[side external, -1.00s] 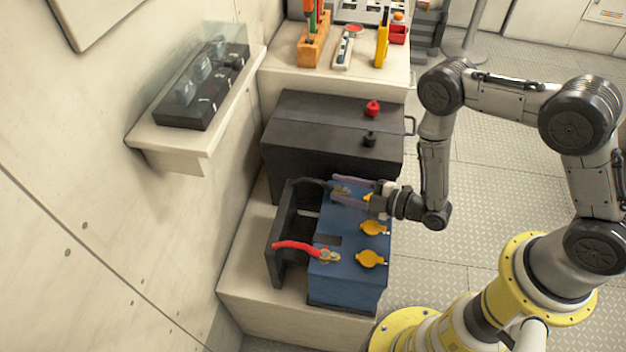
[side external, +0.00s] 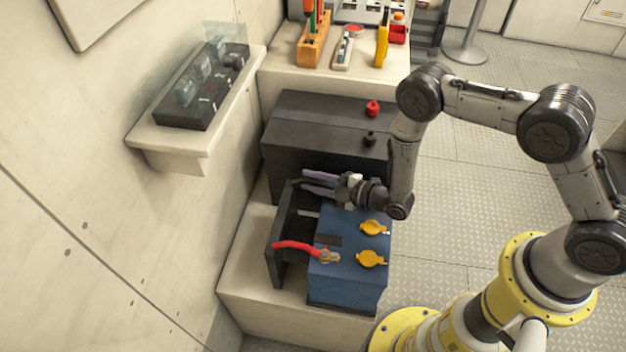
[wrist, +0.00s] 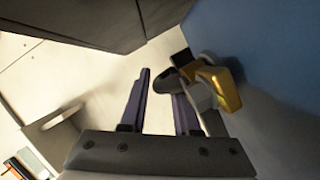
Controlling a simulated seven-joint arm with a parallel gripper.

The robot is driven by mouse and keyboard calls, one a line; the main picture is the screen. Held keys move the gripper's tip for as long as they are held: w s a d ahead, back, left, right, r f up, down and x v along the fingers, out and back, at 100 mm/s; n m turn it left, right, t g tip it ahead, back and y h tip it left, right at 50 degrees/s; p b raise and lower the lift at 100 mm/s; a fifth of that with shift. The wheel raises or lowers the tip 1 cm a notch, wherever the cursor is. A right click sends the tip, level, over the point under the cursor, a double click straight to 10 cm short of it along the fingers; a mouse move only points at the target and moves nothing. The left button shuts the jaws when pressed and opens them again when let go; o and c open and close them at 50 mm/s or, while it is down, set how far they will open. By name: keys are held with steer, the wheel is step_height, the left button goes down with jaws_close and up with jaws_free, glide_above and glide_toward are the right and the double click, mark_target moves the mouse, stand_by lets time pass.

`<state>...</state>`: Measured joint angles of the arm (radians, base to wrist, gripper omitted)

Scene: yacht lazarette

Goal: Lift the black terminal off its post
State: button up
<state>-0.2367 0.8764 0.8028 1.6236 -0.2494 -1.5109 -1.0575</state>
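The black cable's brass-coloured terminal (wrist: 222,88) shows in the wrist view at the upper right, against the blue battery (wrist: 268,60), with a dark cable end (wrist: 174,80) beside it.
The red cable's terminal (side external: 328,257) sits at the battery's front left corner. Yellow caps (side external: 372,228) stand along its right side. A dark grey box (side external: 310,130) with red and black knobs is close behind my gripper. A black bracket (side external: 283,240) stands left of the battery.

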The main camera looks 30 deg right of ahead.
jaws_close()
steer(key=shift+w+r, duration=0.1)
